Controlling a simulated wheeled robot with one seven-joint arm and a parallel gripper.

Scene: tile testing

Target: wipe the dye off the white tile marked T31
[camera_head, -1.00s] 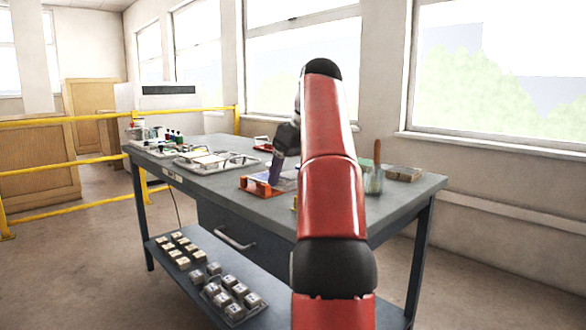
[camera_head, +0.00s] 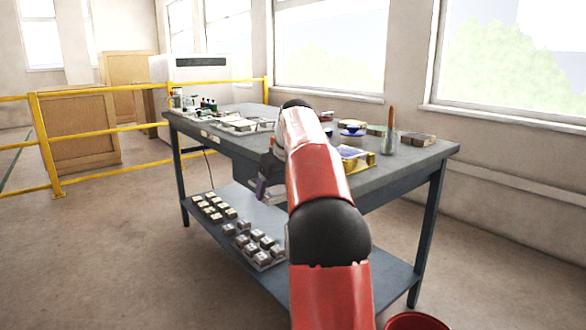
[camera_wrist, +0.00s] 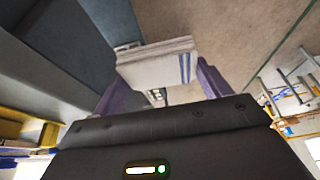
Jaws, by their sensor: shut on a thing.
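My gripper, with purple fingers (camera_wrist: 160,88), is shut on a folded white cloth with blue stripes (camera_wrist: 155,62) in the wrist view. In the head view my gripper (camera_head: 262,188) hangs at the near edge of the workbench (camera_head: 405,160), partly behind my red arm, and the cloth cannot be made out clearly there. Pale flat pieces lie in a tray (camera_head: 228,125) toward the bench's far left end. I cannot read a T31 mark on anything, and my arm hides part of the bench top.
A yellow-framed holder (camera_head: 357,158), a blue round item (camera_head: 352,130), a jar with a wooden handle (camera_head: 389,145) and a flat box (camera_head: 418,139) stand on the right of the bench. A red bucket (camera_head: 415,321) is on the floor, front right.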

